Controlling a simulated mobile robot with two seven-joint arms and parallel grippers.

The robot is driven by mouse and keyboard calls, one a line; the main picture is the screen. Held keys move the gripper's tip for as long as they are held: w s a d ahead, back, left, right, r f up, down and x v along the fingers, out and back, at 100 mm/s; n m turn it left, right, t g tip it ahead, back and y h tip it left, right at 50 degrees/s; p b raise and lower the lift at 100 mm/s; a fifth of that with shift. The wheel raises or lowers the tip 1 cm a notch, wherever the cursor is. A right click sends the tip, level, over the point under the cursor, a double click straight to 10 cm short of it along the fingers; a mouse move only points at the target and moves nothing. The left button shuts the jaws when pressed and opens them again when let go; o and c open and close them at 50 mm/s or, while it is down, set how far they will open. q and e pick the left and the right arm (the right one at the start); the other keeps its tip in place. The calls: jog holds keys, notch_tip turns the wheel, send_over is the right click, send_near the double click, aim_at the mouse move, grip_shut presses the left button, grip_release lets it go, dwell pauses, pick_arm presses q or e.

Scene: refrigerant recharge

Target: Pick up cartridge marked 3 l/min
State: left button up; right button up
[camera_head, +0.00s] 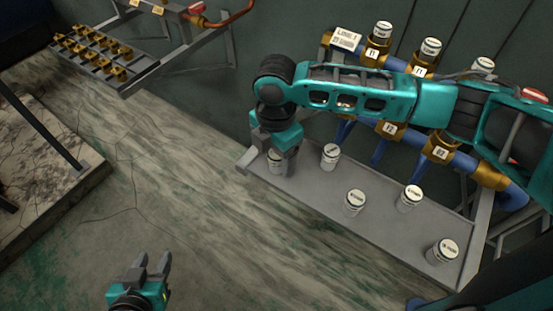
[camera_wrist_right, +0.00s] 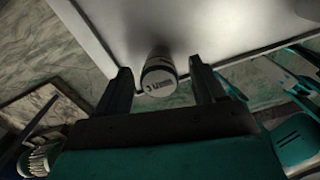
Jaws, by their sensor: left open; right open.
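Several white cartridges with printed tops stand on a grey shelf. One cartridge (camera_head: 275,163) is at the shelf's left end, partly hidden by my right gripper (camera_head: 280,160). In the right wrist view this cartridge (camera_wrist_right: 159,78) sits between the two open fingers of my right gripper (camera_wrist_right: 161,68), with a gap on each side. My left gripper (camera_head: 153,264) is open and empty above the floor, away from the shelf.
The grey shelf (camera_head: 310,195) has bare room between cartridges. Behind it, blue and brass pipes (camera_head: 440,148) carry more white cartridges (camera_head: 430,48) in numbered sockets. A rack of brass fittings (camera_head: 100,55) is at the upper left. The floor at left centre is clear.

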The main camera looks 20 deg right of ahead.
jog(key=shift+f, duration=0.1)
jog(key=c, duration=1.2)
